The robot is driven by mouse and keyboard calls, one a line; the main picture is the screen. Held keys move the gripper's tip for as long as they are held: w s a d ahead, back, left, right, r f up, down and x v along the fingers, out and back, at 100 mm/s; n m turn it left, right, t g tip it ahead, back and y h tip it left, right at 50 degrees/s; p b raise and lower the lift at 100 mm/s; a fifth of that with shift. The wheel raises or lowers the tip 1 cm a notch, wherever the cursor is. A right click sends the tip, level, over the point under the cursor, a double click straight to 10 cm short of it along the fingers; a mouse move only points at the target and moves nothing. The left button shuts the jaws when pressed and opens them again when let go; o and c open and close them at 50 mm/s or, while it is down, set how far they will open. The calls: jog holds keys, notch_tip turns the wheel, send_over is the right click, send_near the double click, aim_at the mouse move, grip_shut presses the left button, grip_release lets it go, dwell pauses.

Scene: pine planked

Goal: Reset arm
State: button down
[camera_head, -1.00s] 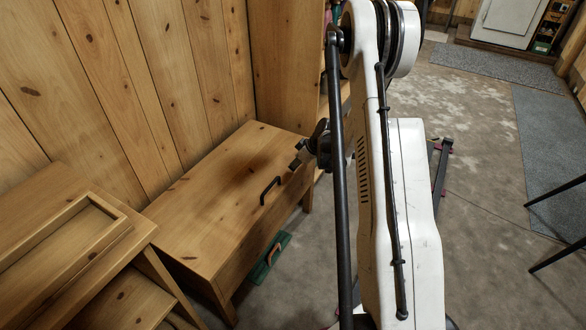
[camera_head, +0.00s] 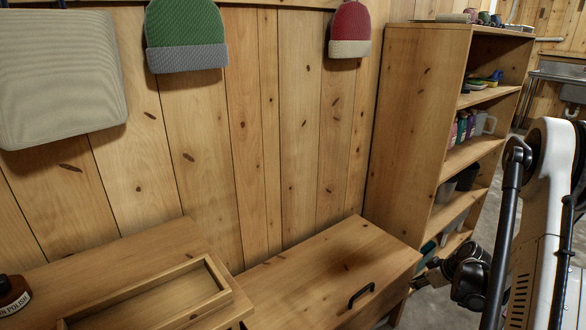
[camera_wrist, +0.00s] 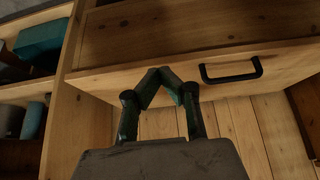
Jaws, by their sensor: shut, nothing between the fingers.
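My gripper (camera_wrist: 160,78) is in the wrist view, with its two dark fingertips together and nothing between them. It appears in front of the edge of a wooden chest (camera_wrist: 130,55), left of a black handle (camera_wrist: 231,70); I cannot tell whether it touches the chest. In the head view my arm is at the right edge. Its wrist end is beside the right end of the same chest (camera_head: 310,270), right of the black handle (camera_head: 361,295). The fingertips are not clear there.
A tall wooden shelf (camera_head: 412,120) with bottles and boxes stands behind the chest, close to my arm. A wooden table with a raised frame (camera_head: 215,285) stands at lower left. Two knit hats, one green (camera_head: 186,35) and one red (camera_head: 350,28), hang on the plank wall.

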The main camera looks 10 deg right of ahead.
jog(key=s+a+r+m+h, duration=0.1)
jog(key=s+a+r, duration=0.1)
jog(key=a+r, duration=0.85)
jog(key=s+a+r+m+h, duration=0.1)
jog(key=s+a+r+m, duration=0.1)
jog(key=a+r, duration=0.85)
jog(key=s+a+r+m, duration=0.1)
jog(key=s+a+r, duration=0.3)
jog(key=s, duration=0.2)
jog(key=s+a+r+m+t+h, duration=0.1)
jog(key=s+a+r, duration=0.2)
jog(key=s, duration=0.4)
jog(key=s+a+r, duration=0.4)
jog(key=s, duration=0.2)
notch_tip(320, 180, up, 14)
jog(key=p, duration=1.3)
jog(key=shift+f+p, duration=0.25)
jog(key=shift+p, duration=0.05)
